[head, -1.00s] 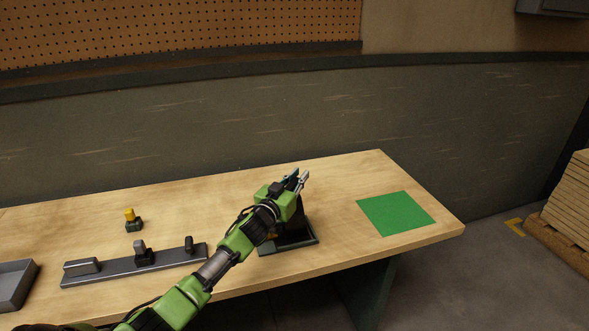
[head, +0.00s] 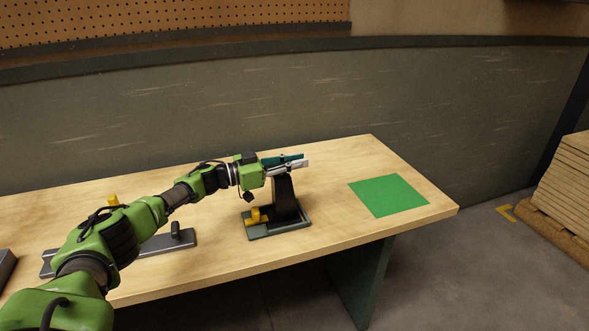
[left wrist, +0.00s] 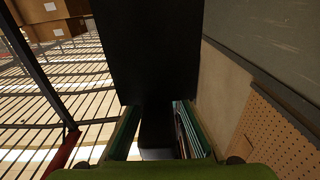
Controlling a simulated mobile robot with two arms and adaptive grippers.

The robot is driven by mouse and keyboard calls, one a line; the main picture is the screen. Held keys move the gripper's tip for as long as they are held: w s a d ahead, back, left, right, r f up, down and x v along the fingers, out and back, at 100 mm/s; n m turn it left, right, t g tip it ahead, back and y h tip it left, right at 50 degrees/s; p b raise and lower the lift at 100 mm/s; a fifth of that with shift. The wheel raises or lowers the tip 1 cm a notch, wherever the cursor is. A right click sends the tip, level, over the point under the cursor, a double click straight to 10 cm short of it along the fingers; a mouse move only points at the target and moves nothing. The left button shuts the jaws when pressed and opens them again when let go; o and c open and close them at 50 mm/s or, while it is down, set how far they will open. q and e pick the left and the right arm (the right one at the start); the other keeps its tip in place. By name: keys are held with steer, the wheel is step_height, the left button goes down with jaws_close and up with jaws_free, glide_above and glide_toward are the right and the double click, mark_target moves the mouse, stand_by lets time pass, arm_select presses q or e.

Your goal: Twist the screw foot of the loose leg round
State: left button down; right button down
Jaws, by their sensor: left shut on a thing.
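My left gripper (head: 304,161) is at the top of a black upright (head: 285,197) on a dark base plate (head: 280,231). Its fingers point right, nearly level, in the head view. In the left wrist view a narrow dark piece (left wrist: 156,122) lies between the fingers, below a wide black face (left wrist: 145,50). The gripper is shut on this piece. I cannot tell whether it is the screw foot, and no separate loose leg can be made out. My right gripper is not in view.
A yellow clamp (head: 255,214) is at the left of the base plate. A green mat (head: 388,196) lies flat to the right, with clear wood around it. A grey rail fixture (head: 150,246) is partly behind my arm. The table (head: 360,225) ends at the front and right.

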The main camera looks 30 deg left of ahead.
arm_select(q)
steer(key=shift+s+d+f+m+g+h+b, duration=0.1)
steer(key=shift+d+m+g+h+b, duration=0.1)
steer(key=shift+m+g+h+b, duration=0.15)
steer(key=c, duration=1.9)
jaws_free()
steer(key=shift+d, duration=0.1)
steer(key=v, duration=1.2)
